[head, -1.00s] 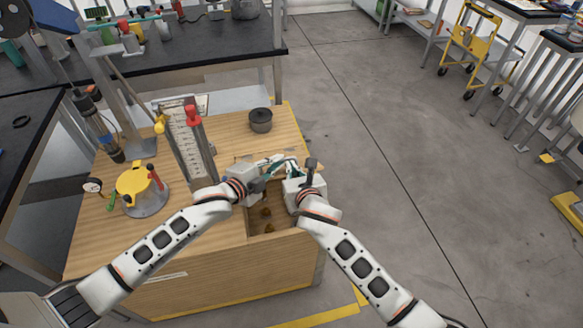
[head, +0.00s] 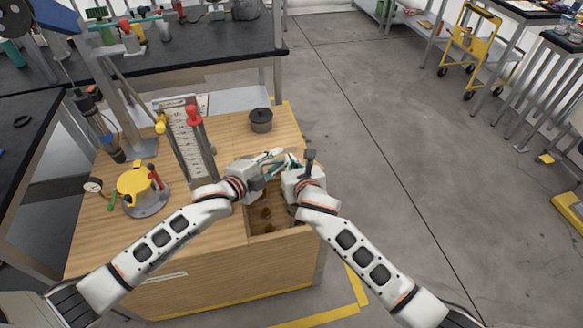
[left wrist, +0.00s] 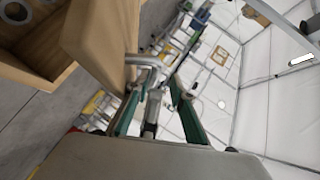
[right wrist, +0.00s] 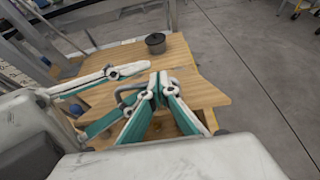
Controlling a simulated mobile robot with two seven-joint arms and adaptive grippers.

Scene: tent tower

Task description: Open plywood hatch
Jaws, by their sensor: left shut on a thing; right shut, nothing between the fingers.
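The plywood hatch (left wrist: 100,42) is a light wooden panel, raised and tilted over the open compartment of the wooden bench. It also shows in the right wrist view (right wrist: 206,88) behind the fingers. My left gripper (left wrist: 155,78) is shut on the hatch's grey metal handle (left wrist: 146,61). The handle also shows in the right wrist view (right wrist: 124,92). My right gripper (right wrist: 154,82) is shut and empty, close beside the handle and in front of the panel. In the head view, both grippers meet over the compartment's far end and hide most of the hatch.
The compartment (head: 282,236) is open at the bench's front right, with small brownish items inside. A dark round pot (head: 261,120) stands behind the grippers. A yellow-topped device (head: 138,184) and an upright scale board (head: 186,138) stand left.

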